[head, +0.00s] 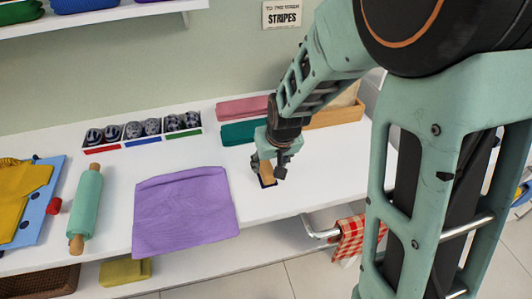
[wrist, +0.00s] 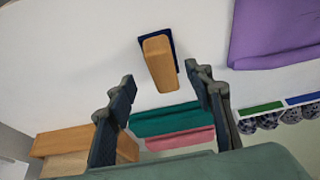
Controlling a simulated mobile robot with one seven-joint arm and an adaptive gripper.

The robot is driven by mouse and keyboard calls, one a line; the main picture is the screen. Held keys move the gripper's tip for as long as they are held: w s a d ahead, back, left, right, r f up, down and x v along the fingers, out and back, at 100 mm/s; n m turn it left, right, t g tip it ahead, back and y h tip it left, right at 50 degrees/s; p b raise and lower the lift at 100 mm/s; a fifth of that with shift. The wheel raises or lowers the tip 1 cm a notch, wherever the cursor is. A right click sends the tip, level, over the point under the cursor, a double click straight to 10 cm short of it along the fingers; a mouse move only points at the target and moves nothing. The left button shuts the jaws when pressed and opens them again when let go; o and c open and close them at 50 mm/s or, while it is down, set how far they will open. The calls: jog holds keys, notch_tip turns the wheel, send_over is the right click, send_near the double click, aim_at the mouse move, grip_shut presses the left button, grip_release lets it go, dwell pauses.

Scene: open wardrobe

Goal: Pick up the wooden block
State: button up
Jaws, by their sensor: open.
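The wooden block (wrist: 160,65) is a tan upright block on a small dark blue base or patch on the white shelf. In the wrist view it lies between and just beyond the tips of my open gripper (wrist: 164,88). In the head view my gripper (head: 270,168) points down over the block (head: 267,174), its fingers on either side, hiding part of it. I cannot tell whether a finger touches it.
A purple cloth (head: 184,212) lies left of the block. Teal (head: 240,133) and pink (head: 243,108) folded cloths lie behind it, near a wooden box (head: 340,115). A rolling pin (head: 86,205) lies further left. A checked towel (head: 356,238) hangs below the shelf's front edge.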

aim_at(266, 166)
jog(key=shift+w+a+r+x, duration=0.1)
jog(key=shift+w+x, duration=0.05)
jog(key=shift+x, duration=0.85)
jog(key=shift+w+a+r+x, duration=0.1)
jog(key=shift+w+x, duration=0.1)
jog(key=shift+x, duration=0.85)
jog(key=shift+w+a+r+x, duration=0.1)
jog(key=shift+w+x, duration=0.05)
jog(key=shift+x, duration=0.85)
jog(key=shift+c, duration=0.7)
grip_shut()
